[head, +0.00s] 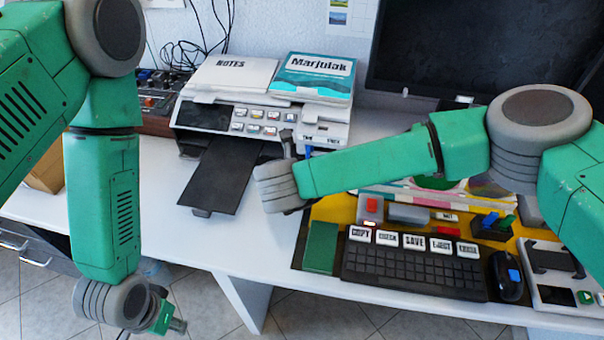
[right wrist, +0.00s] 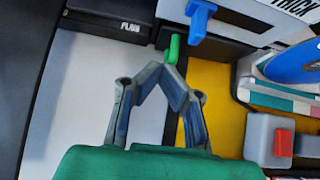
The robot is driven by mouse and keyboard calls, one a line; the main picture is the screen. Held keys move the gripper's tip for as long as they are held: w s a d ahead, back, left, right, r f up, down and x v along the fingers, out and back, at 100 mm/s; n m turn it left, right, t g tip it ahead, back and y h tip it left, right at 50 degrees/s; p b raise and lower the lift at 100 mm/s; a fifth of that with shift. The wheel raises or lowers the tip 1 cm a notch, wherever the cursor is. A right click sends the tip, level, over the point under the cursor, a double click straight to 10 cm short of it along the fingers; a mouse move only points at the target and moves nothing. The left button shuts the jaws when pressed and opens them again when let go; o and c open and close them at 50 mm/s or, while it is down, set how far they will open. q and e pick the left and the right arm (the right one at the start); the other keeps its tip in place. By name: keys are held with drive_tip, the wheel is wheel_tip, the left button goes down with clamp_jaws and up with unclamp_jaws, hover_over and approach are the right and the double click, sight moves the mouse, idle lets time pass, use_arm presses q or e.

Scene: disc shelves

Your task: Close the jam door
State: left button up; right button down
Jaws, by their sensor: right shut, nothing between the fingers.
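The white printer (head: 325,130) stands on the desk at the back, left of the monitor. I cannot clearly tell which panel of it is the jam door. My right gripper (head: 287,143) is at the printer's front right corner, partly hidden by its own wrist. In the right wrist view the right gripper (right wrist: 172,68) is shut and empty, its fingertips just below a small green tab (right wrist: 174,48). A blue lever (right wrist: 200,18) is just above and to the right. My left gripper (head: 172,323) hangs low in front of the desk, and its jaws are too small to read.
A black paper tray (head: 208,178) sticks out of the printer. A NOTES pad (head: 232,76) and a Marjulak box (head: 314,76) lie on top. A yellow mat (head: 335,212) with a keyboard (head: 415,268) and mouse (head: 506,276) fills the front right. Bare desk (head: 150,215) lies left of the tray.

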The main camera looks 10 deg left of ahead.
drive_tip(key=shift+w+a, duration=0.2)
drive_tip(key=shift+w, duration=0.05)
drive_tip(key=shift+w+d, duration=0.1)
drive_tip(key=shift+d, duration=0.35)
use_arm(q)
drive_tip(key=shift+w+d+r, duration=0.1)
drive_tip(key=shift+w+r, duration=0.1)
drive_tip(key=shift+w, duration=0.1)
use_arm(e)
drive_tip(key=shift+a+r, duration=0.1)
drive_tip(key=shift+a, duration=0.1)
